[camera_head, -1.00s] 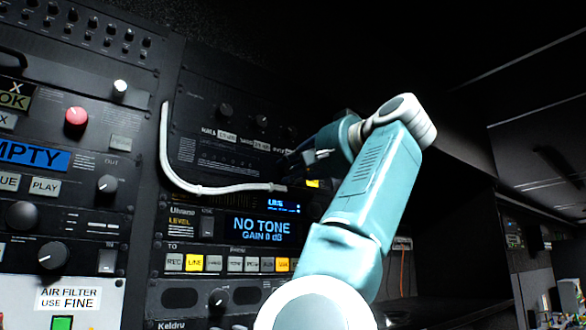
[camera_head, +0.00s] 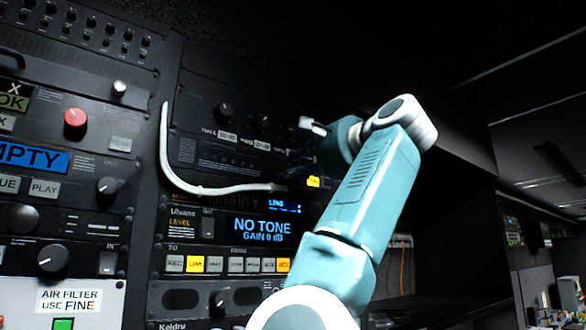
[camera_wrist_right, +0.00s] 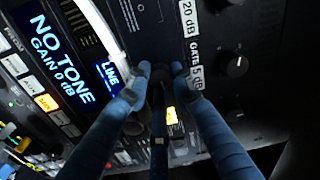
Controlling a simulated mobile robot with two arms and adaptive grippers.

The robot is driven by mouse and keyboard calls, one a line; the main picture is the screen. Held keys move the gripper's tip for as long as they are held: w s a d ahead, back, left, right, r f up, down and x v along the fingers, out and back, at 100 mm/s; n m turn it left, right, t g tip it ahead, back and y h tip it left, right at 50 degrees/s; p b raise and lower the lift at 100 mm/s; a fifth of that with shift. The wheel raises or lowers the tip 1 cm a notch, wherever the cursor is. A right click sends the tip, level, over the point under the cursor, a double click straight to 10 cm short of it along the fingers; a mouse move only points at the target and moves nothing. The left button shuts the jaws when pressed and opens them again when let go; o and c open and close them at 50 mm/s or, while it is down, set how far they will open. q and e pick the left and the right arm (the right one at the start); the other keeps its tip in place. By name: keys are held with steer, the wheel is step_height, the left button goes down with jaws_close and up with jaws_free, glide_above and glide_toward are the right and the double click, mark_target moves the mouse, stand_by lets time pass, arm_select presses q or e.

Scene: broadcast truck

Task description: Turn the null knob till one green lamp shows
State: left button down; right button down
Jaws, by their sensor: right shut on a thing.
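My right gripper (camera_wrist_right: 160,78) is closed on a dark knob (camera_wrist_right: 157,97) on the rack panel, mostly hidden between the blue fingers. I cannot read its label or its pointer. In the head view the arm reaches in from below and the gripper (camera_head: 296,166) is dark and hard to make out against the panel. A yellow lit square (camera_head: 313,182) shows beside it, and in the wrist view a yellow lit patch (camera_wrist_right: 171,115) sits between the fingers. I cannot make out a green lamp near the knob. My left gripper is not in view.
A white cable (camera_head: 215,190) curves across the panel and ends close to the gripper. A display (camera_head: 262,229) reads NO TONE, GAIN 0 dB. Lit buttons (camera_head: 195,264) run below it. A red knob (camera_head: 75,117) is on the left panel. An open dark bay lies right of the arm.

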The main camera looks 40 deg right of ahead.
steer(key=shift+s+d+r, duration=0.1)
steer(key=shift+r, duration=0.05)
stand_by(0.3)
steer(key=c, duration=1.6)
jaws_free()
steer(key=shift+c, duration=0.2)
steer(key=shift+o, duration=0.6)
steer(key=s+a, duration=0.1)
steer(key=s, duration=1.1)
steer(key=shift+f, duration=0.3)
steer(key=shift+a, duration=0.1)
